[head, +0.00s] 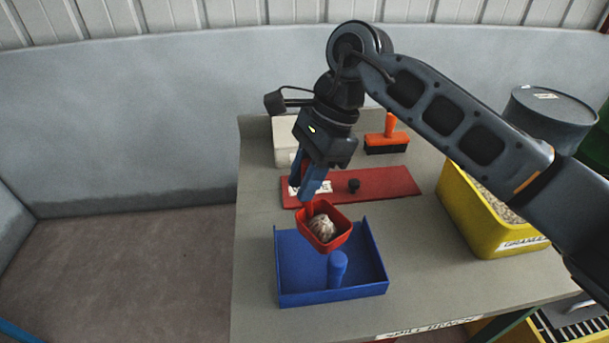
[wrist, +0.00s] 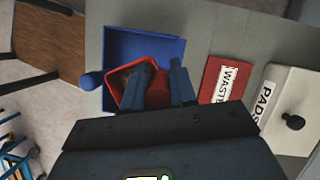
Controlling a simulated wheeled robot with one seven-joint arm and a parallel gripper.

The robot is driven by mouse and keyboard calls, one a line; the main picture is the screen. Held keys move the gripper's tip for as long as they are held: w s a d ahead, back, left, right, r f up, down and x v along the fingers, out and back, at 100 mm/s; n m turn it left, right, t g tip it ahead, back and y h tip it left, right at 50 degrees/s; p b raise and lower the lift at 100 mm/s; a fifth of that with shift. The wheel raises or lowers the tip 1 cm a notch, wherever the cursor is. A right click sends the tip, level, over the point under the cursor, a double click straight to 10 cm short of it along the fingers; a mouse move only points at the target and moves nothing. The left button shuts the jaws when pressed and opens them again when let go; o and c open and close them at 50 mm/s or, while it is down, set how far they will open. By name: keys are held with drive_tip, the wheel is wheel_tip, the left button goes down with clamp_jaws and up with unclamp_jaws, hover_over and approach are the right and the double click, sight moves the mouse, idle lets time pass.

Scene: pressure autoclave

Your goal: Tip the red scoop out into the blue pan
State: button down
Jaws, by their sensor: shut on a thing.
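The red scoop (head: 338,218) is held over the back part of the blue pan (head: 332,300). It looks close to level, with a pale lump of material (head: 322,228) in it. My gripper (head: 309,188) is shut on the scoop at its near-wall handle side. In the wrist view, the scoop (wrist: 117,80) shows partly behind my gripper's fingers (wrist: 168,85), with the blue pan (wrist: 150,42) below it. The pan's floor looks empty where it shows; the scoop hides part of it.
A red lid marked WASTE (head: 385,185) lies behind the pan. An orange brush (head: 387,140) and a pale PADS box (head: 286,150) stand farther back. A yellow granule bin (head: 480,225) stands right. Bench surface between pan and bin is clear.

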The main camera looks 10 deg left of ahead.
drive_tip(key=shift+s+d+r+t+y, duration=0.4)
drive_tip(key=shift+r+t+y, duration=0.1)
drive_tip(key=shift+r, duration=0.05)
drive_tip(key=f+y+b, duration=0.1)
drive_tip(key=s+d+f+t+b, duration=0.1)
drive_tip(key=b, duration=0.1)
drive_tip(key=shift+s+d+f+n+y+b, duration=0.1)
drive_tip(key=shift+n+y+b, duration=0.2)
drive_tip(key=shift+n+y, duration=0.1)
drive_tip(key=shift+s+d+r+t+y+b, duration=0.35)
drive_tip(key=shift+s+d+t+y+b, duration=0.25)
drive_tip(key=shift+t, duration=0.2)
drive_tip(key=shift+s+d+r+n+t+y+b, duration=0.15)
drive_tip(key=shift+s+d+n+t+y+b, duration=0.25)
drive_tip(key=shift+s+d+t+y+b, duration=0.45)
drive_tip(key=shift+w+a+b, duration=0.1)
drive_tip(key=shift+w+b, duration=0.1)
drive_tip(key=shift+b, duration=0.5)
drive_tip(key=s+d+t+y+b, duration=0.1)
drive_tip(key=s+d+y+b, duration=0.1)
drive_tip(key=b, duration=0.9)
drive_tip(key=shift+s+d+n+t+y, duration=0.15)
drive_tip(key=shift+n+t+y, duration=0.25)
drive_tip(key=shift+y, duration=0.15)
drive_tip(key=s+d+y+b, duration=0.1)
drive_tip(key=b, duration=0.3)
drive_tip(key=d+f+n+t+y+b, duration=0.1)
drive_tip(key=b, duration=0.4)
drive_tip(key=shift+s+t, duration=0.25)
drive_tip(key=shift+s, duration=0.15)
